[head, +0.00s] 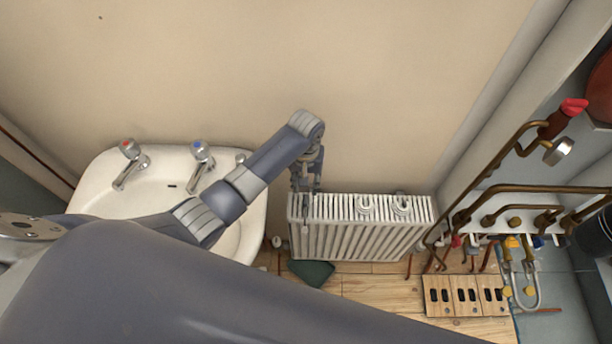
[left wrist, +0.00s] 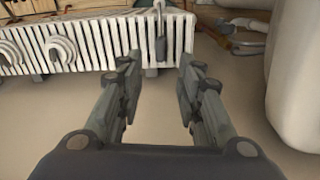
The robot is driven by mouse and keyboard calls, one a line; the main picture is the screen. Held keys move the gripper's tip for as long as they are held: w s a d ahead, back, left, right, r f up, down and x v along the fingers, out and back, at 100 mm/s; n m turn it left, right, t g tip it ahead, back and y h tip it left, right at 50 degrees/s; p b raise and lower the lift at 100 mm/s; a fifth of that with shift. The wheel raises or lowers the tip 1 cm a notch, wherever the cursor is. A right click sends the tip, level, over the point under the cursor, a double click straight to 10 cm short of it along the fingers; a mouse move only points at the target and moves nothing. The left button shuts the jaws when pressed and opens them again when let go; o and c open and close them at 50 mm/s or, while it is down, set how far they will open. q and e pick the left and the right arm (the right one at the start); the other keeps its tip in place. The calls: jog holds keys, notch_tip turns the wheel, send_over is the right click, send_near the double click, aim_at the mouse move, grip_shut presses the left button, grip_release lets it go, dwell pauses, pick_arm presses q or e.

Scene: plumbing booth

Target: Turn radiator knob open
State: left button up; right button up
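The white ribbed radiator (head: 345,243) stands against the wall, right of the sink. It spans the upper left of the left wrist view (left wrist: 100,42). Two round white knob-like parts show at its top, the left one (head: 366,205) and the right one (head: 402,205); one also shows in the left wrist view (left wrist: 60,50). A small pale knob-like part (head: 277,242) sits low beside the radiator's left end. My left gripper (head: 305,188) is at the radiator's upper left end. In the left wrist view its fingers (left wrist: 159,75) are apart, with nothing held between them. My right gripper is out of view.
A white sink (head: 255,215) with two taps stands to the left, close to my left arm. Copper pipes (head: 530,188) and a red-handled valve (head: 572,106) are at the right. A wooden slotted board (head: 465,296) lies on the floor. The wall above the radiator is clear.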

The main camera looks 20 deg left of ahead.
pick_arm(q)
jog(key=shift+r, duration=1.4)
